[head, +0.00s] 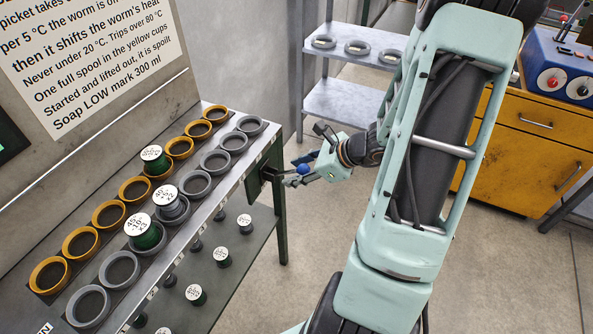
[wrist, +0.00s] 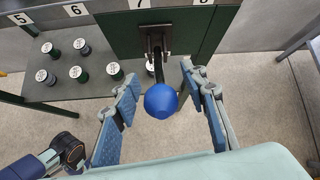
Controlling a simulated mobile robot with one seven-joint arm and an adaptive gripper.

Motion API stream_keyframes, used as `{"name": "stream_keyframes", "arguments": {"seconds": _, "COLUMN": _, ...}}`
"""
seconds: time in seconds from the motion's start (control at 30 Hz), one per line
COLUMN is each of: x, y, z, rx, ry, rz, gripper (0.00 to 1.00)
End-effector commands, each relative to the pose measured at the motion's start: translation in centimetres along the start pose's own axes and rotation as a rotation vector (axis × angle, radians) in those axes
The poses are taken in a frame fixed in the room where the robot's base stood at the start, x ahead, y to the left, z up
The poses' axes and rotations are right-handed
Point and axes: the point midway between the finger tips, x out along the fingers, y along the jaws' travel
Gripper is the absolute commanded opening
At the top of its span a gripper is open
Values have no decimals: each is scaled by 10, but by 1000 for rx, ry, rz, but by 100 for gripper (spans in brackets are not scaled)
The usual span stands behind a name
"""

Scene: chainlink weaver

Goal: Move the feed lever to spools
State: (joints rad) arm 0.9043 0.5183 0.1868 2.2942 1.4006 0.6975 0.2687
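The feed lever is a dark arm with a round blue knob (wrist: 161,101), mounted on a dark green plate (wrist: 120,32) at the bench's front edge, below the mark 7. The blue knob also shows in the head view (head: 303,170). My gripper (wrist: 160,84) is open, with one blue-padded finger on each side of the knob. Gaps show between the knob and both fingers. In the head view my gripper (head: 308,172) is at the bench's right end, with the knob at its fingers. The lever's marked positions cannot be read.
The bench carries rows of yellow cups (head: 108,214) and grey cups (head: 119,270); three have spools (head: 152,158). Several spools stand on the lower shelf (head: 245,224). A grey rack (head: 345,105) with rings and a yellow cabinet (head: 520,165) stand behind. Floor right of the bench is clear.

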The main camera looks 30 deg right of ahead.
Motion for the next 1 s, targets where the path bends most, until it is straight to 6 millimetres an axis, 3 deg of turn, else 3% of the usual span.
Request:
{"name": "stream_keyframes", "arguments": {"seconds": 0.07, "x": 0, "y": 0, "z": 0, "rx": 0, "ry": 0, "rz": 0, "gripper": 30}}
{"name": "stream_keyframes", "arguments": {"seconds": 0.33, "x": 0, "y": 0, "z": 0, "rx": 0, "ry": 0, "rz": 0, "gripper": 1}}
{"name": "stream_keyframes", "arguments": {"seconds": 0.77, "x": 0, "y": -1, "z": -2, "rx": 1, "ry": -5, "rz": -2, "gripper": 0}}
{"name": "stream_keyframes", "arguments": {"seconds": 1.0, "x": -1, "y": -7, "z": -15, "rx": 5, "ry": -53, "rz": -12, "gripper": 0}}
